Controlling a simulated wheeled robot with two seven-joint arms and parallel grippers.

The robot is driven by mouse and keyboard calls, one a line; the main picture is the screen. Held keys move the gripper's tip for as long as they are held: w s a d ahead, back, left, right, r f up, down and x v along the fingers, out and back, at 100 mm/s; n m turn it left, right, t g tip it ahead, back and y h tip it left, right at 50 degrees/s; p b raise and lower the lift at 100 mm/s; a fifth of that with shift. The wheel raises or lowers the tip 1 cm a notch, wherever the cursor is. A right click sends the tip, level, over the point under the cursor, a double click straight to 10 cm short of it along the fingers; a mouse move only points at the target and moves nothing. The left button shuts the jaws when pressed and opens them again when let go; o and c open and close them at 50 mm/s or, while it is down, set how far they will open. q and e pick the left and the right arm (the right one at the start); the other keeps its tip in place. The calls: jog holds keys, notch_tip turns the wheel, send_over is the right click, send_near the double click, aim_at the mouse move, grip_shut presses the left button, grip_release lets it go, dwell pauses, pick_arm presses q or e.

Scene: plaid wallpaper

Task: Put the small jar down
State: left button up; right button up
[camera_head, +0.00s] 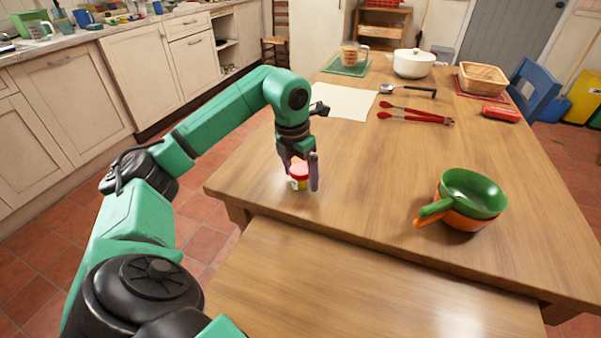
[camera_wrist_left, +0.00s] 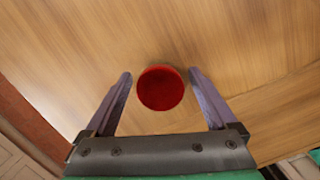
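The small jar (camera_head: 299,184) has a red lid and a yellowish body and stands upright on the wooden table near its left edge. Its round red lid (camera_wrist_left: 161,88) shows from above in the left wrist view. My left gripper (camera_head: 300,176) points down over the jar. In the wrist view, my left gripper (camera_wrist_left: 160,74) is open, one finger on each side of the jar, with a narrow gap on both sides. The jar's lower part is partly hidden by a finger. My right gripper is not in view.
Stacked green and orange pans (camera_head: 472,194) stand to the right. Red tongs (camera_head: 415,116), a black-handled ladle (camera_head: 405,89), a white sheet (camera_head: 345,102), a white pot (camera_head: 413,64) and a basket (camera_head: 483,77) lie farther back. The table around the jar is clear.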

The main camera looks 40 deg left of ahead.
aim_at(297, 171)
pick_arm(q)
jog(key=shift+r, duration=0.1)
jog(key=shift+r, duration=0.35)
jog(key=r, duration=0.2)
jog(key=r+p, duration=0.1)
jog(key=r, duration=0.2)
jog(key=s+r+p, duration=0.1)
jog(key=r, duration=0.2)
jog(key=r+p, duration=0.2)
jog(key=r, duration=0.1)
jog(key=shift+s+r, duration=0.15)
jog(key=shift+s, duration=0.25)
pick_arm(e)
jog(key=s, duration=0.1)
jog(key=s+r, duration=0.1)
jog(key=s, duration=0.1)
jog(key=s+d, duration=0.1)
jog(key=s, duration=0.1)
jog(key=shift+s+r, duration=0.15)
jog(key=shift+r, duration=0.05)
